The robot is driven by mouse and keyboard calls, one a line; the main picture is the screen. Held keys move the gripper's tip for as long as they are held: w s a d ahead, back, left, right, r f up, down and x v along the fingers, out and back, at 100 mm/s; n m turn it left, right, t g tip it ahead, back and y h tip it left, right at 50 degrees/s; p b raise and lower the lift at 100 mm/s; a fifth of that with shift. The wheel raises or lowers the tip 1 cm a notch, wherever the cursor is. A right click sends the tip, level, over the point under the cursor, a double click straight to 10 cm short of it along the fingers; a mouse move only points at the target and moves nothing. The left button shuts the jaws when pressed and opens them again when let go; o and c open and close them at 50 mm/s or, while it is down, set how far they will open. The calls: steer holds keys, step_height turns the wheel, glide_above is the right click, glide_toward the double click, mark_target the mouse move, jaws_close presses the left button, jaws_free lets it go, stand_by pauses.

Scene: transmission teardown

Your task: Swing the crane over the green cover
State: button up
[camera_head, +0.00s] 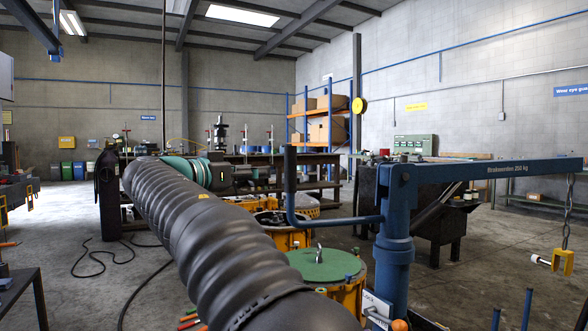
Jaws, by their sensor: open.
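The blue crane has a post (394,265) right of centre. Its boom (480,171) points right, away from the green cover. A chain with a yellow hook block (563,262) hangs from the boom's far end at the right edge. A bent blue handle (291,180) reaches left from the post, with its grip upright. The green cover (326,266) lies left of the post on a yellow housing, with a metal lifting eye (318,252) on top. My gripper (264,177) is small and dark beyond my teal wrist, left of the handle and apparently apart from it. It is open.
Another yellow housing with exposed parts (287,236) stands behind the cover. A dark workbench (315,185) and blue-orange shelving (320,120) are at the back. A dark stand with a green machine (413,147) is behind the crane. Open floor lies at left and right.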

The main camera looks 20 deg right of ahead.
mark_target(287, 169)
steer(key=shift+p+x, duration=0.8)
steer(key=shift+x, duration=5.15)
steer(key=shift+d, duration=0.1)
jaws_close()
steer(key=shift+r, duration=0.1)
steer(key=shift+s+d, duration=0.15)
steer(key=shift+d, duration=0.05)
